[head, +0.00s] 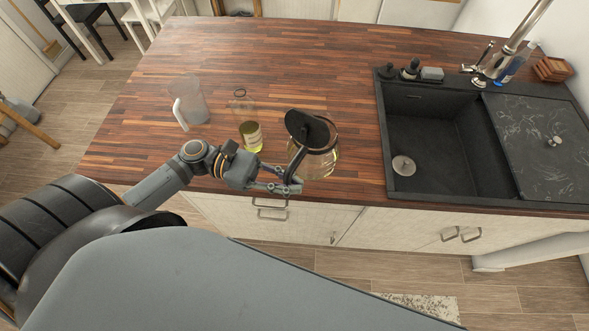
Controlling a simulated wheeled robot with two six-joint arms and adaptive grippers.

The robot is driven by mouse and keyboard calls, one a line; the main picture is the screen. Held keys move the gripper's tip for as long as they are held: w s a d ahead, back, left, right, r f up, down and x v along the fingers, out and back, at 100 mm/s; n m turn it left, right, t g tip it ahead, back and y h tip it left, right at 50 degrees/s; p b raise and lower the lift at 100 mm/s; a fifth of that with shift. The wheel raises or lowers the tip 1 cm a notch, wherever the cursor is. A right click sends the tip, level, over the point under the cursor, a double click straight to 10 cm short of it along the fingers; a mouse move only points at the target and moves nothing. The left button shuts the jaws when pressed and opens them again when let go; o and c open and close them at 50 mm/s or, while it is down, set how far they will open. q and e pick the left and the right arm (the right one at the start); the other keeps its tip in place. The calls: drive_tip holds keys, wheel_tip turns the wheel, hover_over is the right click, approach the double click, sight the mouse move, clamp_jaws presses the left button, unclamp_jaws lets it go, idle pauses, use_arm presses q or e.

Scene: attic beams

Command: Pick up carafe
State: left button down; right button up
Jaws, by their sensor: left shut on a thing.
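The carafe (320,164) is a round glass pot with a black lid and dark handle, with some pale yellowish content showing through the glass. It is upright at the front edge of the wooden counter; I cannot tell whether its base touches the wood. My left gripper (291,186) is shut on the carafe's handle from the front left. Part of the handle is hidden by the fingers. My right gripper is not in view.
A clear pitcher (192,104) and a labelled glass bottle (250,134) stand left of the carafe on the wooden counter (270,60). A black sink (435,135) with a faucet (512,45) lies to the right. The counter behind is clear.

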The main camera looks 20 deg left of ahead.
use_arm(q)
drive_tip(key=shift+s+d+r+p, duration=0.1)
drive_tip(key=shift+s+r+p, duration=0.25)
drive_tip(key=shift+s, duration=0.4)
drive_tip(key=shift+s+d+r+p, duration=0.1)
drive_tip(key=shift+s+r+p, duration=0.25)
drive_tip(key=shift+s, duration=0.4)
drive_tip(key=shift+s+d+r+p, duration=0.1)
drive_tip(key=shift+s+r+p, duration=0.2)
drive_tip(key=shift+s, duration=0.45)
